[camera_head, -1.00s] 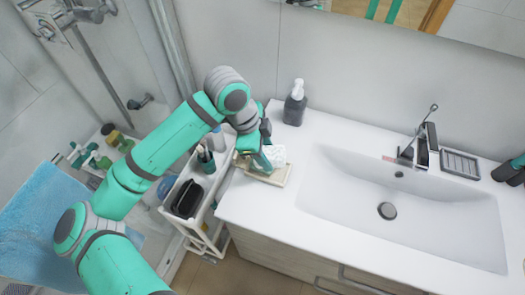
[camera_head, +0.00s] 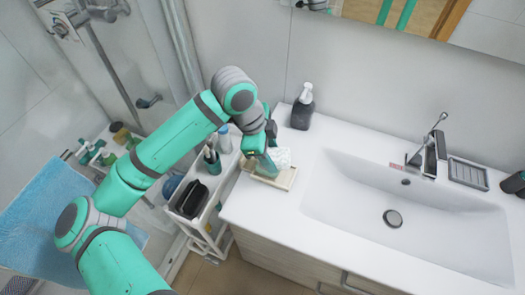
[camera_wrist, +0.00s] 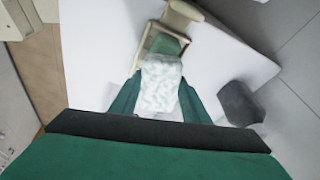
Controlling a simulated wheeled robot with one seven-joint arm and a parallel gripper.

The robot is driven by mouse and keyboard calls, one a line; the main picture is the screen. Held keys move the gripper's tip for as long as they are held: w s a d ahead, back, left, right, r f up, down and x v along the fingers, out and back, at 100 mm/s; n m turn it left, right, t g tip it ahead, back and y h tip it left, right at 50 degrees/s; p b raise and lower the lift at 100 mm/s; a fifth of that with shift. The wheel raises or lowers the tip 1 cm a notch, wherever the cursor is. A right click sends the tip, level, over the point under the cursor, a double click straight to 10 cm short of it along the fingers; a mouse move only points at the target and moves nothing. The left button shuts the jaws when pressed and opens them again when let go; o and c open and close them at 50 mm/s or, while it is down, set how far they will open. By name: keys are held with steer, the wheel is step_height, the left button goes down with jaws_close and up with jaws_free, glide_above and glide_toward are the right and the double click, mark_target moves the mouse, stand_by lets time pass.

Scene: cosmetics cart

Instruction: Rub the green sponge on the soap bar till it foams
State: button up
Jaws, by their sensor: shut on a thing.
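My gripper (camera_wrist: 159,98) is shut on the sponge (camera_wrist: 160,86), which is covered in whitish foam with a pale green tint. In the head view the foamy sponge (camera_head: 280,157) shows beside my gripper (camera_head: 266,158), over the soap dish (camera_head: 285,182) on the counter's left end. In the wrist view a green soap bar (camera_wrist: 168,45) lies in the beige dish (camera_wrist: 147,43), just beyond the sponge's far edge. The sponge overlaps the near part of the dish, and I cannot tell whether it touches the bar.
A dark pump bottle (camera_head: 302,108) stands behind the dish near the wall; it also shows in the wrist view (camera_wrist: 240,104). The sink (camera_head: 400,205) is to the right. A white cart (camera_head: 214,186) with a cup of brushes stands left of the counter.

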steer(key=shift+d, duration=0.25)
steer(key=shift+s, duration=0.2)
steer(key=shift+d, duration=0.15)
steer(key=shift+w+a+r, duration=0.1)
steer(key=shift+w+a, duration=0.1)
steer(key=shift+a, duration=0.45)
steer(key=shift+w+a+r, duration=0.1)
steer(key=shift+w+a, duration=0.05)
steer(key=shift+a, duration=0.45)
steer(key=shift+s+d, duration=0.2)
steer(key=shift+d, duration=0.45)
steer(key=shift+s+d, duration=0.15)
steer(key=shift+d, duration=0.5)
steer(key=shift+a, duration=0.1)
